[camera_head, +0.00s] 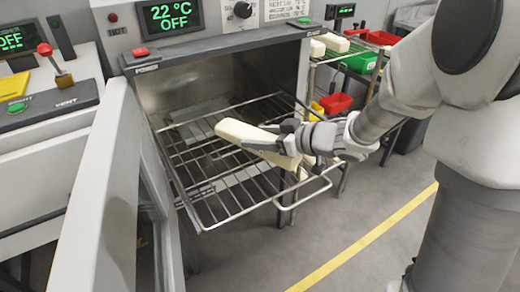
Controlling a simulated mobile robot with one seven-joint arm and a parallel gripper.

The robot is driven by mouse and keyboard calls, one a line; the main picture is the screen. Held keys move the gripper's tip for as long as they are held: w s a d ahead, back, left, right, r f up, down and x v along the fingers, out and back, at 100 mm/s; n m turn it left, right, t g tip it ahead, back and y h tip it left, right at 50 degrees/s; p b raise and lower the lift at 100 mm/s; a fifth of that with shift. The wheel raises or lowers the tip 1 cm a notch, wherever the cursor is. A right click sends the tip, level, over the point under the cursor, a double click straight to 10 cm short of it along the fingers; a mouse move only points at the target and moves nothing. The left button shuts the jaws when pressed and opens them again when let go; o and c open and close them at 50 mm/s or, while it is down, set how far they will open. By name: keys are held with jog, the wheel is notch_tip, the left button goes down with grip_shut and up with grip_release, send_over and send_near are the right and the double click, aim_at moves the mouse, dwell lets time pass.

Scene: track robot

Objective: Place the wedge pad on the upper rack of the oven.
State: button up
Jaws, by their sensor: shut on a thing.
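The wedge pad (238,134) is a long cream-coloured block. My gripper (270,142) is shut on it, with the pad sticking out to the left of the fingers and a pale end showing below the wrist. The pad is over the front right part of a wire rack (208,205) that is pulled partly out of the oven (172,88). I cannot tell whether the pad touches the rack. The oven door (100,170) stands open on the left. More rack wires show lower down, partly hidden by the upper ones.
A side rack (345,47) with pale blocks stands to the right, near green (360,62) and red (336,103) bins. A second machine (45,125) is at the left. The oven display reads 22 °C, OFF. The floor at the front right is clear, with a yellow line (370,238).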

jog(key=shift+f+b, duration=0.55)
jog(key=shift+f, duration=1.05)
jog(key=shift+f, duration=0.2)
jog(key=o, duration=1.4)
jog(key=shift+r, duration=0.1)
